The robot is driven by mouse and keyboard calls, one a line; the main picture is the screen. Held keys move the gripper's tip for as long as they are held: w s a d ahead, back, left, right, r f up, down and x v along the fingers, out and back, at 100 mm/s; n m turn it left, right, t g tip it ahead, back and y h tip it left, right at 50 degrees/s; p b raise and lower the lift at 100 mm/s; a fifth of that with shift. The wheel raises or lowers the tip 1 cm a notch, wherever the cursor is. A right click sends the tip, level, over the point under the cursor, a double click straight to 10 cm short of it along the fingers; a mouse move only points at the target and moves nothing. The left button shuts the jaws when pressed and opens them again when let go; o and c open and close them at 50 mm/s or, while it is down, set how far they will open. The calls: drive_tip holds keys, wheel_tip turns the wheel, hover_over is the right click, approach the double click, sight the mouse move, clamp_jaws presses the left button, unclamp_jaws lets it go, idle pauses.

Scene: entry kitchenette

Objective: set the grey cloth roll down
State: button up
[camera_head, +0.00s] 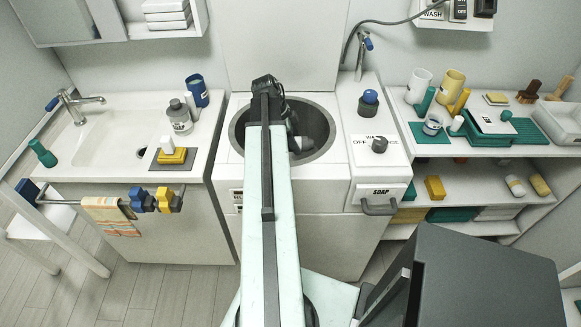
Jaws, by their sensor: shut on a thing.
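My arm reaches out over the round, dark tub (324,112) in the white unit at the centre. My gripper (293,128) is small and mostly hidden behind my own arm; it points down inside the tub opening. It is shut on the grey cloth roll (304,146), a small light grey piece that shows low in the tub, to the right of my arm. I cannot tell whether the roll touches the tub's wall or floor.
A sink counter (110,110) with bottles, a blue cup (197,91) and sponges stands at left. A panel with a grey knob (379,145) and a soap drawer (381,196) adjoins the tub at right. Crowded shelves (470,140) stand farther right.

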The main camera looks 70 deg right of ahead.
wheel_tip(320, 180, down, 8)
drive_tip(key=b, duration=0.6)
drive_tip(key=shift+d+f+b, duration=0.1)
drive_tip(key=shift+f+b, duration=0.05)
drive_tip(key=shift+b, duration=0.2)
drive_tip(key=shift+r, duration=0.25)
drive_tip(key=shift+f, duration=0.2)
drive_tip(key=o, duration=1.6)
drive_tip(key=shift+c, duration=0.2)
drive_tip(key=shift+r, duration=0.15)
drive_tip(key=shift+r+p, duration=0.35)
drive_tip(key=shift+p, duration=0.2)
drive_tip(key=p+v, duration=1)
drive_tip(key=v, duration=0.1)
drive_tip(key=shift+w+r+p, duration=0.15)
drive_tip(key=shift+r+p, duration=0.2)
drive_tip(key=shift+f, duration=0.15)
